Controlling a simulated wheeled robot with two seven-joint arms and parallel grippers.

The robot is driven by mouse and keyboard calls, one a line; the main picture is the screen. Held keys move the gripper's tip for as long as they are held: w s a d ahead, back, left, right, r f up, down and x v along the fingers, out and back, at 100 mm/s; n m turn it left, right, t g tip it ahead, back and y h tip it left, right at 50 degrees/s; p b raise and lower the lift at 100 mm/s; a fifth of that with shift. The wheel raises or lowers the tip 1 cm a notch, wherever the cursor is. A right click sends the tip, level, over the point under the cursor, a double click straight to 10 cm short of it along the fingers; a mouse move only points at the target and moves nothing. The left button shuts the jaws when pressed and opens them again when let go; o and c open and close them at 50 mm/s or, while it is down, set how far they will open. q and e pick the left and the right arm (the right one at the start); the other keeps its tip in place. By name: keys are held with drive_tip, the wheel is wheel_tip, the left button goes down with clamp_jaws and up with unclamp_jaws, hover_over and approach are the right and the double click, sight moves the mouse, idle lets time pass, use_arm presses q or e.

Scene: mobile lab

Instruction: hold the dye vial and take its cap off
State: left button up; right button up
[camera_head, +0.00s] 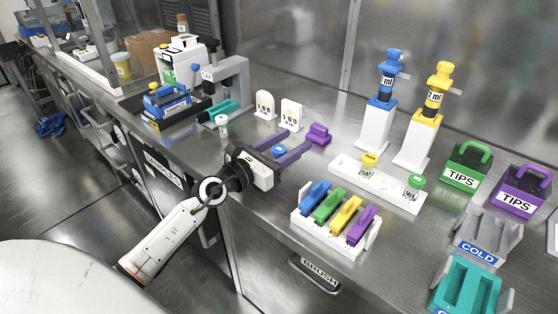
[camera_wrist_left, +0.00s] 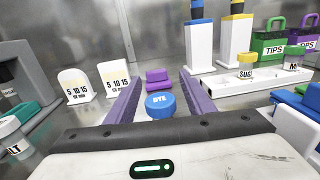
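The dye vial's blue cap (camera_head: 279,150) shows between the two purple fingers of my left gripper (camera_head: 298,140). In the left wrist view the cap (camera_wrist_left: 160,105) faces up and reads "DYE"; the vial's body is hidden below it. My left gripper (camera_wrist_left: 160,76) is open, one finger on each side of the cap, with a small gap visible at both sides. The cap is on. My right gripper is in neither view.
A purple block (camera_head: 318,133) lies just beyond the fingertips. Two white cards (camera_head: 278,110) stand behind. A white rack (camera_head: 378,185) with yellow- and green-capped vials and a rack of coloured blocks (camera_head: 334,226) are to the right. A white-capped vial (camera_head: 222,123) stands left.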

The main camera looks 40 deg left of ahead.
use_arm(q)
drive_tip(key=c, duration=1)
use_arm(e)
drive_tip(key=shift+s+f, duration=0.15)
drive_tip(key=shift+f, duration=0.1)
use_arm(q)
wheel_tip(320, 180, up, 18)
drive_tip(key=p, duration=0.7)
drive_tip(key=shift+p, duration=0.4)
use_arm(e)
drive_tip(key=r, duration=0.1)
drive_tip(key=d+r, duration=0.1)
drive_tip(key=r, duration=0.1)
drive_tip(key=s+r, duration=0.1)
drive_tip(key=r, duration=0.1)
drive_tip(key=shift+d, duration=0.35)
use_arm(q)
drive_tip(key=shift+o, duration=1.1)
clamp_jaws()
